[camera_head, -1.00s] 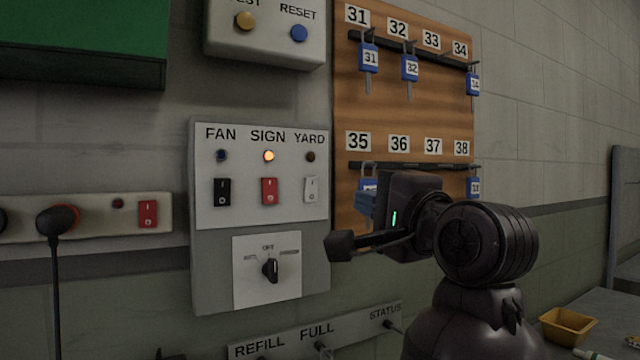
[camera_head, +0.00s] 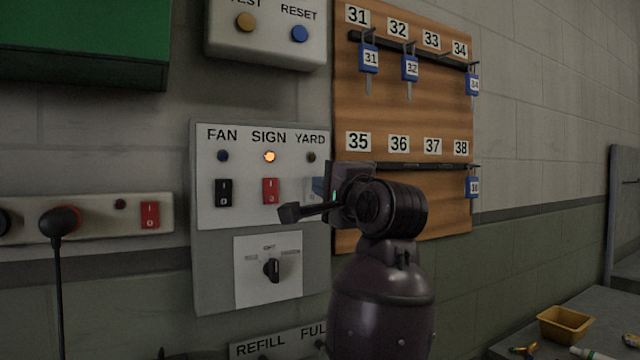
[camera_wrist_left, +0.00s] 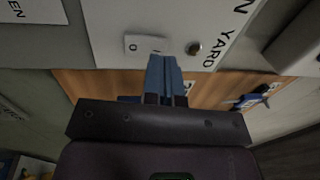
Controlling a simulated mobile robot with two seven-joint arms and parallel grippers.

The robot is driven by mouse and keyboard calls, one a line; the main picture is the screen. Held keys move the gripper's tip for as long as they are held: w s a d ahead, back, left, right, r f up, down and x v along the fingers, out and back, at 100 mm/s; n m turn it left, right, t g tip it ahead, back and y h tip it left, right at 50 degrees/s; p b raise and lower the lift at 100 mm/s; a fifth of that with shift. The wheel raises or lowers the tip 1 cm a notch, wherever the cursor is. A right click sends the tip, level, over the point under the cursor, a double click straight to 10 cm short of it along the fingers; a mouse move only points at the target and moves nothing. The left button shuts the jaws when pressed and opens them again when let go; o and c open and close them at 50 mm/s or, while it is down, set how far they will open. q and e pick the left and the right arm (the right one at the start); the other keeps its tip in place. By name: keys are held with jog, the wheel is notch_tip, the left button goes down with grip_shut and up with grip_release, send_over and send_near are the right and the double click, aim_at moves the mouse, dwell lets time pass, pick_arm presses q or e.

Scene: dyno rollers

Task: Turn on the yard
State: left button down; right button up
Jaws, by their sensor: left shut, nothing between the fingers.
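The grey and white switch panel (camera_head: 205,265) has columns marked FAN, SIGN and YARD. The white YARD rocker (camera_head: 309,184) is mostly hidden behind my left gripper. It also shows in the left wrist view (camera_wrist_left: 134,46), with a 0 on its visible end. The YARD lamp (camera_head: 311,157) is dark; it shows in the wrist view (camera_wrist_left: 194,48) too. My left gripper (camera_head: 319,187) is shut and empty, in front of the YARD rocker. In the wrist view its blue fingertips (camera_wrist_left: 162,62) overlap the rocker's edge; I cannot tell whether they touch. My right gripper is out of view.
The red SIGN rocker (camera_head: 270,190) sits close left under a lit lamp (camera_head: 270,156). The black FAN rocker (camera_head: 224,192) is further left. A rotary knob (camera_head: 272,268) is below. A wooden key board (camera_head: 400,115) with blue tags is right of the panel.

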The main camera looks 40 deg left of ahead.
pick_arm(q)
jog(key=shift+x, duration=0.8)
jog(key=shift+r, duration=0.1)
jog(key=shift+w+a, duration=0.1)
jog(key=s+d+r, duration=0.2)
jog(key=s+d, duration=0.3)
jog(key=d, duration=0.8)
jog(key=shift+s+p, duration=0.25)
jog(key=shift+p, duration=0.1)
